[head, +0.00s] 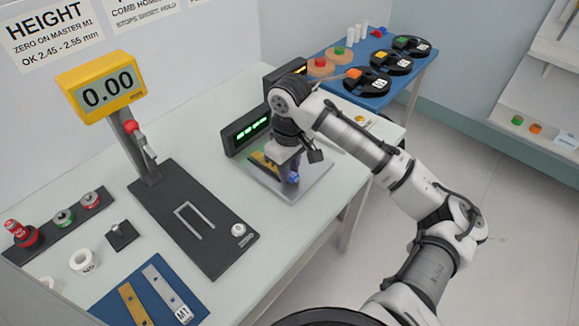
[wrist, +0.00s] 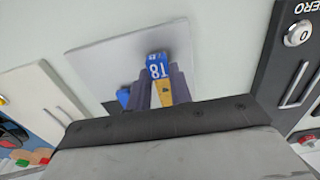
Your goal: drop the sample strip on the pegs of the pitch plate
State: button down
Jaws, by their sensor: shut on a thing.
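My gripper (head: 284,163) is over a light grey plate (head: 313,182) in front of a dark readout with green digits. It is shut on the sample strip, whose blue numbered end (wrist: 158,66) and a yellow part (wrist: 166,94) show between the fingers (wrist: 161,82) in the wrist view. In the head view a yellow piece (head: 261,160) and a blue piece (head: 293,178) show at the gripper. The plate also shows in the wrist view (wrist: 95,58). I cannot tell whether this is the pitch plate or whether the strip touches it; no pegs are clear, and the gripper hides part.
The height gauge (head: 99,88) reads 0.00 above its dark base (head: 200,225). A blue mat (head: 110,306) with a yellow strip and a strip marked M1 lies front left. The readout (head: 246,131) stands behind the plate. A blue table (head: 376,102) with reels is beyond.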

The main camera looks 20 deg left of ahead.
jog(key=shift+f+b, duration=0.3)
jog(key=shift+f, duration=0.3)
jog(key=c, duration=1.2)
grip_release()
jog(key=shift+r, duration=0.1)
notch_tip(320, 180, up, 14)
jog(key=shift+f, duration=0.1)
jog(key=shift+s+f, duration=0.1)
